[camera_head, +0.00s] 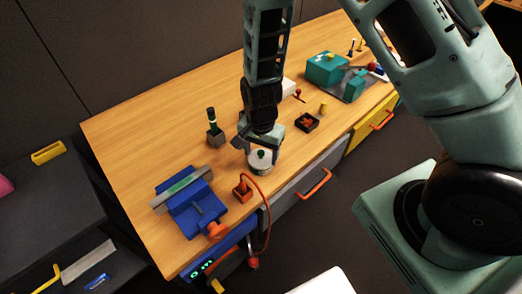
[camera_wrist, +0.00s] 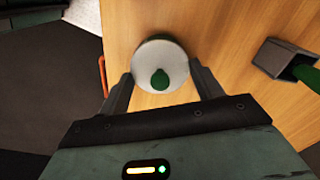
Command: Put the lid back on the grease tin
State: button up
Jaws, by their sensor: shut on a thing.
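My gripper (camera_head: 261,146) points down over the front edge of the wooden workbench. Its two fingers close on opposite sides of a round pale lid with a green knob (camera_wrist: 160,80), seen from above in the wrist view. The lid hides the tin's inside. I cannot tell whether the lid rests on the rim or is slightly above it.
A blue vise (camera_head: 193,212) and an orange block with a cable (camera_head: 242,191) lie left of the tin. A grey holder with a green-handled tool (camera_head: 215,137) stands behind it. The bench's back left is clear.

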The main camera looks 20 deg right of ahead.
dwell(0.9)
jog(key=o, duration=1.2)
jog(key=shift+o, duration=0.2)
jog(key=shift+r, duration=0.15)
jog(key=shift+r+p, duration=3.3)
jog(key=shift+r, duration=0.1)
grip_shut()
